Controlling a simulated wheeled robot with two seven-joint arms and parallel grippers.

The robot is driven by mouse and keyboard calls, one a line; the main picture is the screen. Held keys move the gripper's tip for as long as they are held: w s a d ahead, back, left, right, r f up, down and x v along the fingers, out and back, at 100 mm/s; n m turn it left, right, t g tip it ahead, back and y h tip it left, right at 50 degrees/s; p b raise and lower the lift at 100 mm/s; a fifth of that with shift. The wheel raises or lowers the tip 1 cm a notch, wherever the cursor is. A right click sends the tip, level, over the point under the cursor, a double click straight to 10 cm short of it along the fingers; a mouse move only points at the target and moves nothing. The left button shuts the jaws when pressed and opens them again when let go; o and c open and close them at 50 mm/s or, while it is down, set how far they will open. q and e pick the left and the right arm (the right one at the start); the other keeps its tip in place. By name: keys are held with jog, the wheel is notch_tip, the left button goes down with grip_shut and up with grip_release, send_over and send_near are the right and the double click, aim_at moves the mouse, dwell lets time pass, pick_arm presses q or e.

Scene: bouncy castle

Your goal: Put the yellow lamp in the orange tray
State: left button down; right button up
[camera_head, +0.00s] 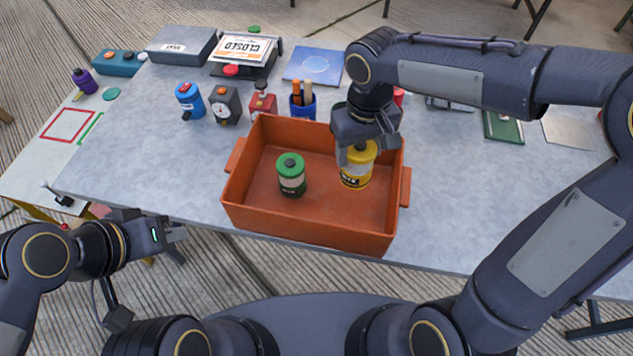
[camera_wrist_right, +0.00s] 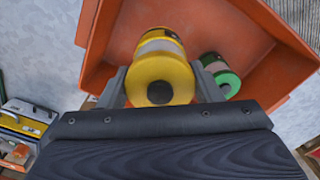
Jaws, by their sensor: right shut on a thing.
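The yellow lamp (camera_head: 357,168) is a short yellow cylinder with a pale band, inside the right part of the orange tray (camera_head: 300,221). My right gripper (camera_head: 357,150) comes from above and is shut on the lamp's upper part. The right wrist view shows the lamp (camera_wrist_right: 160,80) between the two fingers, with the tray (camera_wrist_right: 238,30) around it. Whether the lamp touches the tray floor is hard to tell. A green lamp (camera_head: 291,176) stands in the tray left of the yellow one. My left gripper (camera_head: 178,243) is empty, its fingers apart, left of the tray in front of the table.
Behind the tray stand a blue lamp (camera_head: 188,100), a dark gauge box (camera_head: 225,104), a red box (camera_head: 263,102) and a blue pen cup (camera_head: 302,105). A CLOSED sign (camera_head: 243,50) is at the back.

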aim_at(355, 170)
jog(key=f, duration=0.7)
jog(key=shift+w+f, duration=0.25)
jog(key=shift+w, duration=0.05)
jog(key=shift+f, duration=1.85)
jog(key=shift+f+b, duration=0.15)
jog(key=shift+b, duration=0.2)
jog(key=o, duration=1.2)
